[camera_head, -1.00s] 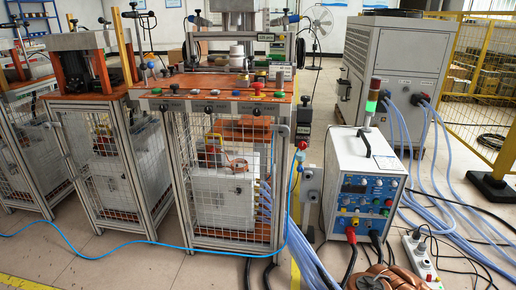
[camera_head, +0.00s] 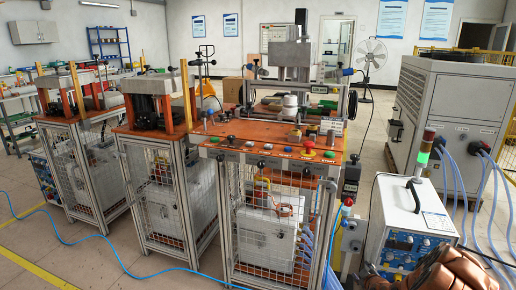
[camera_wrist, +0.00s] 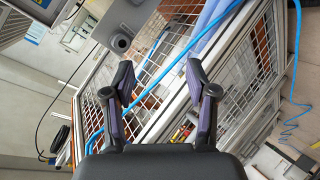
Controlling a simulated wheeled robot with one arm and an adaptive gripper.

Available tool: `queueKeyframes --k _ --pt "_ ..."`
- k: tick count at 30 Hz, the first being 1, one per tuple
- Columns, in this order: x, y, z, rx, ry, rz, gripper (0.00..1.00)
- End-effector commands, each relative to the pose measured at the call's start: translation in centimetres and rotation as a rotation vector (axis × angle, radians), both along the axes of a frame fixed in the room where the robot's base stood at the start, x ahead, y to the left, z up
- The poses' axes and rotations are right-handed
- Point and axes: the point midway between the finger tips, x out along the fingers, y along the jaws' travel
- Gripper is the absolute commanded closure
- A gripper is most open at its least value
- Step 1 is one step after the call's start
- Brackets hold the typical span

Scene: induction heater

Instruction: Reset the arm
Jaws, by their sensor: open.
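My gripper (camera_wrist: 158,76) shows in the wrist view with its two dark fingers apart and nothing between them. Behind the fingers are a wire-mesh panel (camera_wrist: 235,88) in a metal frame and a blue hose (camera_wrist: 190,55); the wrist picture is strongly tilted. I cannot tell the exact gap between the fingers and the mesh.
A grey cabinet (camera_head: 455,105) stands behind.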

Motion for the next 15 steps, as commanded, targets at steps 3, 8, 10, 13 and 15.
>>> queueKeyframes --k 3,8,10,13,15 --pt "0.5 2.8 4.7 0.063 0.047 0.016 0.43" --pt "0.2 6.3 9.6 0.137 0.124 0.033 0.43" --pt "-0.3 7.9 11.7 0.167 0.16 0.038 0.43" --pt "-1.3 9.9 14.7 0.205 0.216 0.043 0.43" --pt "-2.2 11.3 16.6 0.229 0.258 0.043 0.43"
